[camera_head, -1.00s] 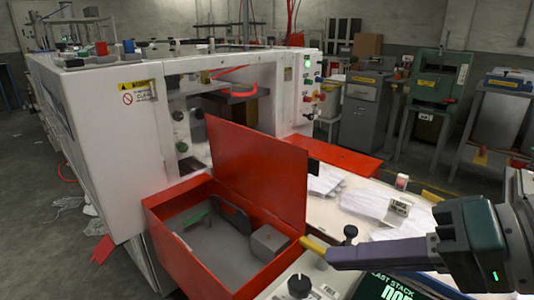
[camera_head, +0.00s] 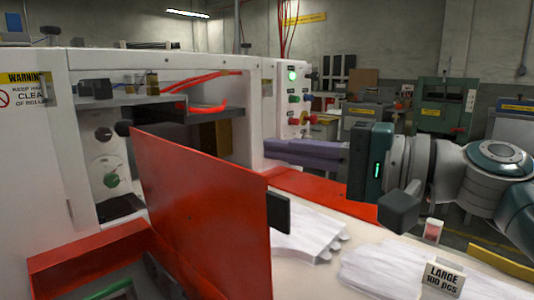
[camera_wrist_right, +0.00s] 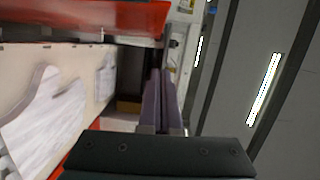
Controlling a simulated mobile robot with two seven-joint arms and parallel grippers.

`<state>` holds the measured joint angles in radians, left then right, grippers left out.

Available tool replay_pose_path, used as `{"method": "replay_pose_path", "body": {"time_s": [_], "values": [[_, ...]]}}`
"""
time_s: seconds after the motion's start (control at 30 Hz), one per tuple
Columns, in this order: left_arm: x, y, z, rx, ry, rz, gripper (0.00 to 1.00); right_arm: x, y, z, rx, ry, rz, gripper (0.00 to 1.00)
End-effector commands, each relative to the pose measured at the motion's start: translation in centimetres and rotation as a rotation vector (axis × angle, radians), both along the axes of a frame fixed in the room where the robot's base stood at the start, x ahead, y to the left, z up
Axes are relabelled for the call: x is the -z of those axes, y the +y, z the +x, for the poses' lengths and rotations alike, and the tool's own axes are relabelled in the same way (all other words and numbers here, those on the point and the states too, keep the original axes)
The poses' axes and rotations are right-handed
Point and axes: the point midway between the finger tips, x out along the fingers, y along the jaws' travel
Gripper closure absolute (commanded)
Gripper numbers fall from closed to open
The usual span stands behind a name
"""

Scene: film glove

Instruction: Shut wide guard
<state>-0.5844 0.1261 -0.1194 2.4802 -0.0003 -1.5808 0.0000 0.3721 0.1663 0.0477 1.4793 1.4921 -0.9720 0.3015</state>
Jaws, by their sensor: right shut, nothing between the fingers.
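A large red panel (camera_head: 200,215) stands upright and open on the red box (camera_head: 85,250), in front of the white machine's opening. A black handle-like block (camera_head: 278,211) sticks out at its right edge. Another red panel (camera_head: 325,194) lies flat at the machine's front, beyond the gloves. I cannot tell for certain which is the wide guard. My right gripper (camera_head: 270,149) is shut and empty, pointing left above the flat panel, near the machine's front post. In the right wrist view the fingers (camera_wrist_right: 163,100) are together, with a red panel (camera_wrist_right: 90,18) along the top.
The white machine (camera_head: 165,59) has an opening with rollers and knobs. Its right post carries a green light and buttons (camera_head: 292,98). White gloves (camera_head: 310,236) lie on the pale table beside a "LARGE" sign (camera_head: 443,277). Cabinets stand behind, and a green machine (camera_head: 440,103).

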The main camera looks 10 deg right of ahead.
Motion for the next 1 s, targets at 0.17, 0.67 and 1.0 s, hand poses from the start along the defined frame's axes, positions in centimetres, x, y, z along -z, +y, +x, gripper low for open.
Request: {"method": "replay_pose_path", "body": {"time_s": [0.17, 0.67, 1.0], "values": [[0.3, 0.0, 0.0, 0.0, -0.001, 0.0, 0.0, 0.1, 3.0, 2.5, -0.002, -0.001, 0.001, 1.0], [-1.4, -0.2, 0.2, -0.005, -0.005, -0.009, 0.0, 0.4, 6.2, 0.1, 0.001, 0.001, -0.003, 1.0], [-1.4, -0.3, 0.2, -0.007, -0.005, -0.012, 0.0, 0.4, 6.3, 0.0, 0.0, -0.004, -0.01, 1.0]]}}
